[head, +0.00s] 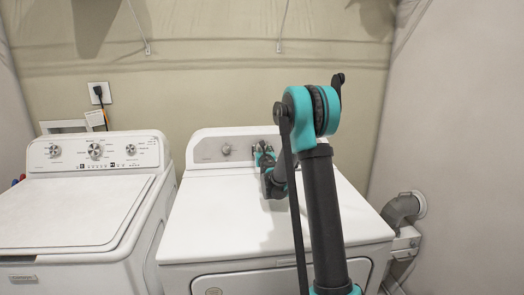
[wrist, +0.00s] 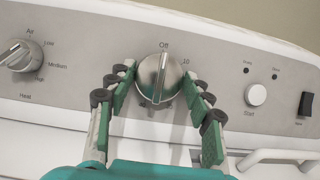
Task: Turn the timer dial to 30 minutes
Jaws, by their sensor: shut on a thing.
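The silver timer dial (wrist: 158,78) is on the panel of the right-hand machine in the wrist view, with "Off" above it and "10" at its upper right. Its raised ridge stands nearly upright, its top near "Off". My gripper (wrist: 156,75) has its green-padded fingers on the left and right sides of the dial, shut on it. In the head view my gripper (head: 264,157) is at the panel and hides the dial.
The heat knob (wrist: 20,55) is left of the dial; the start button (wrist: 256,95) and a dark switch (wrist: 305,104) are right. The machine's white top (head: 225,210) is clear below my arm. A second machine (head: 70,210) stands left; a duct (head: 400,208) is right.

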